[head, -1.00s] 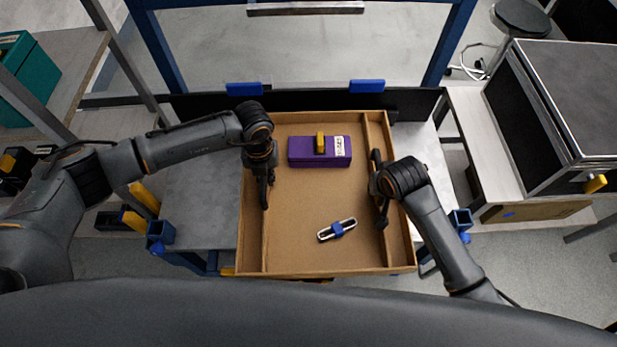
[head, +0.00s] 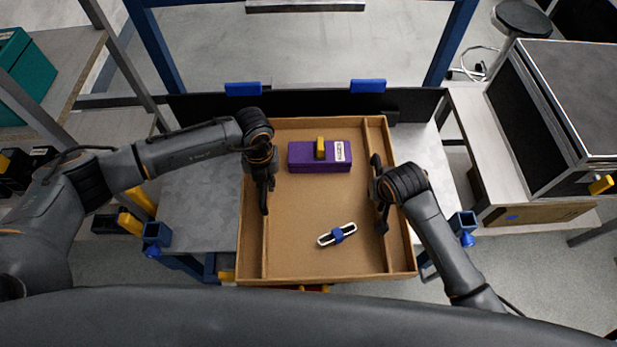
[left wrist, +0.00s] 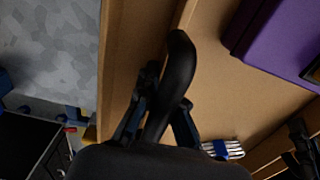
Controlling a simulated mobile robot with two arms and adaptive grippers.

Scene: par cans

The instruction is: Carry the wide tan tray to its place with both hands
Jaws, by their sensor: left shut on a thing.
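The wide tan tray (head: 300,262) lies in front of me over the grey table, with raised walls and an inner strip along each side. My left gripper (head: 265,200) is shut on the tray's left inner strip; the left wrist view shows its dark fingers (left wrist: 165,100) over that strip. My right gripper (head: 380,195) is at the tray's right inner strip; whether its fingers are closed on it is unclear. In the tray are a purple box (head: 305,160) with a yellow handle, and a small white-rimmed piece (head: 324,240) with a blue band.
Grey table top (head: 200,205) shows left of the tray. Two blue blocks (head: 243,89) (head: 368,86) sit on the black ledge behind it.

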